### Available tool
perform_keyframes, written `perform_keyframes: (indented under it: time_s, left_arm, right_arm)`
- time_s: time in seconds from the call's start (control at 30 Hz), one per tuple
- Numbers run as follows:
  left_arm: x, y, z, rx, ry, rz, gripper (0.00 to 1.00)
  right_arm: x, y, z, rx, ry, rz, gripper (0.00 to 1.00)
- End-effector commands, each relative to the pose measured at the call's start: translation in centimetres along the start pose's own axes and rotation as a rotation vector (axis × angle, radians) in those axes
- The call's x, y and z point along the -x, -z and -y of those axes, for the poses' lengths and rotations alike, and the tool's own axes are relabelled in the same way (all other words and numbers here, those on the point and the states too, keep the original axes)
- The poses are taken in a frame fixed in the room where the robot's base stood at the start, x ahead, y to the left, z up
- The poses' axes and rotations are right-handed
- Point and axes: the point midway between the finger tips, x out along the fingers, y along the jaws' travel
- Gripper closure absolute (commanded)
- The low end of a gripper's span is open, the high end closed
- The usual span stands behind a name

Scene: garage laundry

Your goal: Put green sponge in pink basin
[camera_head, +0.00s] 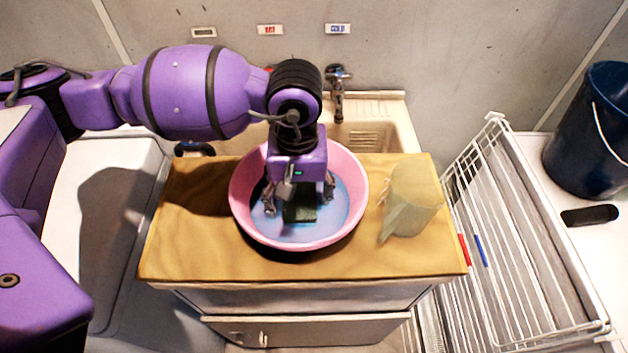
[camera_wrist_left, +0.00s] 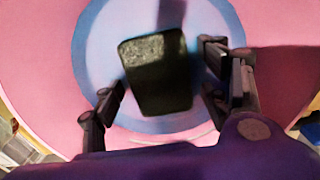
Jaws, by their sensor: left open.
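The pink basin (camera_head: 246,224) stands on the wooden top of the cabinet, and its inner floor is blue. It fills most of the left wrist view (camera_wrist_left: 285,85). The green sponge (camera_head: 300,213) is dark and block-shaped, inside the basin below my left gripper; whether it rests flat on the floor is hard to tell. In the left wrist view the sponge (camera_wrist_left: 158,75) lies between and just beyond the fingertips, with gaps on both sides. My left gripper (camera_head: 299,204) points down into the basin and is open; it also shows in the left wrist view (camera_wrist_left: 160,88). My right gripper is not in view.
A sink with a tap (camera_head: 338,95) is behind. A white wire rack (camera_head: 520,250) and a dark blue bucket (camera_head: 592,140) are at the right. The top's left part is clear.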

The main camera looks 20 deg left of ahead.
Motion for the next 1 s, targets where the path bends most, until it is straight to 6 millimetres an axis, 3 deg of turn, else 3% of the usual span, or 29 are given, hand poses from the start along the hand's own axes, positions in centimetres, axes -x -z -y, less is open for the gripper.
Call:
perform_keyframes:
  time_s: [0.23, 0.7, 1.0]
  left_arm:
    - [1.8, 0.1, -0.1, 0.0, -0.002, -0.002, 0.32]
    - [10.8, 0.1, -0.1, -0.001, -0.001, -0.001, 0.32]
    - [12.2, 0.0, 0.0, -0.001, 0.0, 0.001, 0.32]
  right_arm:
    - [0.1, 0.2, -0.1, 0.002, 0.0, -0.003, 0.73]
    - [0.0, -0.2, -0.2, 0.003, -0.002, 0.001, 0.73]
    - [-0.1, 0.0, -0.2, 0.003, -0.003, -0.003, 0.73]
